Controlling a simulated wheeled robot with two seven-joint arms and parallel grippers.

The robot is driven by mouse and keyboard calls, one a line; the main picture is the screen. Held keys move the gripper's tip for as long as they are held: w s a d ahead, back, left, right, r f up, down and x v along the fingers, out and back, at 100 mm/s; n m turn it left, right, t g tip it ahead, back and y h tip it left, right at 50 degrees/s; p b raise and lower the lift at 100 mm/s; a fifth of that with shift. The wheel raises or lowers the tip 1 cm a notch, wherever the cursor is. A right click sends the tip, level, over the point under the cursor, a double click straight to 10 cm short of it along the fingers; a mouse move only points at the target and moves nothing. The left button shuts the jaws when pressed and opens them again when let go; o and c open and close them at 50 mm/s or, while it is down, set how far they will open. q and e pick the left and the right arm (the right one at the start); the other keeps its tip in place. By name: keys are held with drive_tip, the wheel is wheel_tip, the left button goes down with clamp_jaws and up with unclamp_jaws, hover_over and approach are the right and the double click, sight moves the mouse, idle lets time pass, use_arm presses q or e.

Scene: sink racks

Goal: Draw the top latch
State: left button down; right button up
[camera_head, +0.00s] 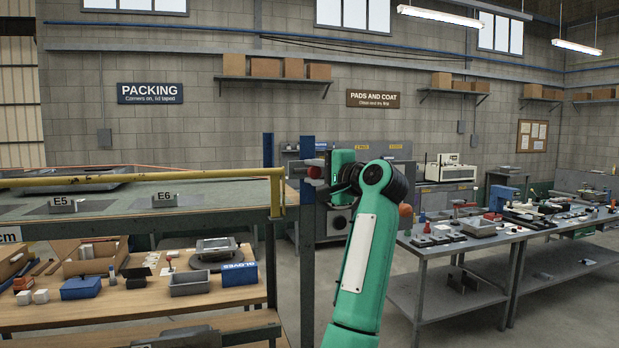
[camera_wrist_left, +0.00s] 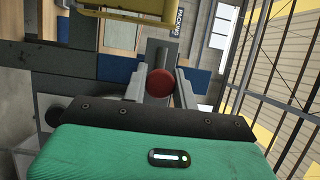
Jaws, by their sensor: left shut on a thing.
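The latch's round red knob (camera_head: 313,172) shows at the blue post (camera_head: 307,148) at the right end of the grey rack, in the head view. My left gripper (camera_head: 320,171) is at this post, its green arm rising from the bottom of the view. In the left wrist view the red knob (camera_wrist_left: 160,82) sits between the two grey fingers of my left gripper (camera_wrist_left: 161,86), which is shut on it. A grey bar behind the knob shows partly. The rest of the latch is hidden by the gripper. My right gripper is not in view.
A yellow rail (camera_head: 150,177) runs along the rack's grey top (camera_head: 110,212) and bends down close to the post. A lower wooden shelf (camera_head: 130,301) holds boxes and trays. A crowded workbench (camera_head: 420,246) stands at the right, with open floor before it.

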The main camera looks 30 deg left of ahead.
use_arm(q)
drive_tip(key=c, duration=1.2)
unclamp_jaws()
drive_tip(key=shift+w+d, duration=0.1)
drive_tip(key=shift+c, duration=0.2)
drive_tip(key=shift+o, duration=0.6)
drive_tip(key=shift+w+d, duration=0.1)
drive_tip(key=shift+d+f, duration=0.1)
drive_tip(key=shift+d, duration=0.1)
drive_tip(key=b+v, duration=0.5)
drive_tip(key=v, duration=0.8)
drive_tip(key=shift+d, duration=0.25)
